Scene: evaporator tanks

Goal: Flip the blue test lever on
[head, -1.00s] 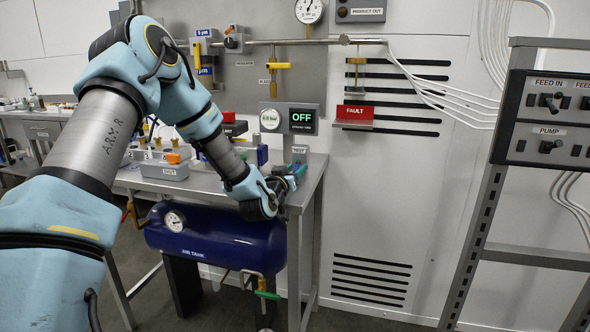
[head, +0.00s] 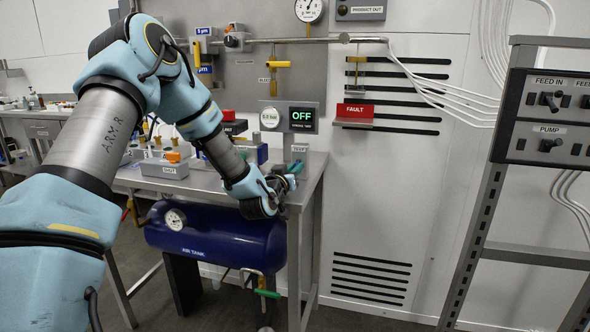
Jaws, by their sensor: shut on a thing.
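The blue test lever (head: 297,167) shows as a small blue-green piece at the right end of the steel bench, just below a small grey block labelled TEST (head: 299,149). My gripper (head: 287,182) is at the lever, low over the bench's right edge, with its jaws shut on it. The wrist and fingers hide most of the lever and its base, so its exact angle is hard to tell. The display (head: 303,120) behind the bench reads OFF in green, beside a round gauge (head: 270,118).
A red FAULT flag (head: 355,111) is on the wall. A switch rack (head: 545,120) stands at right.

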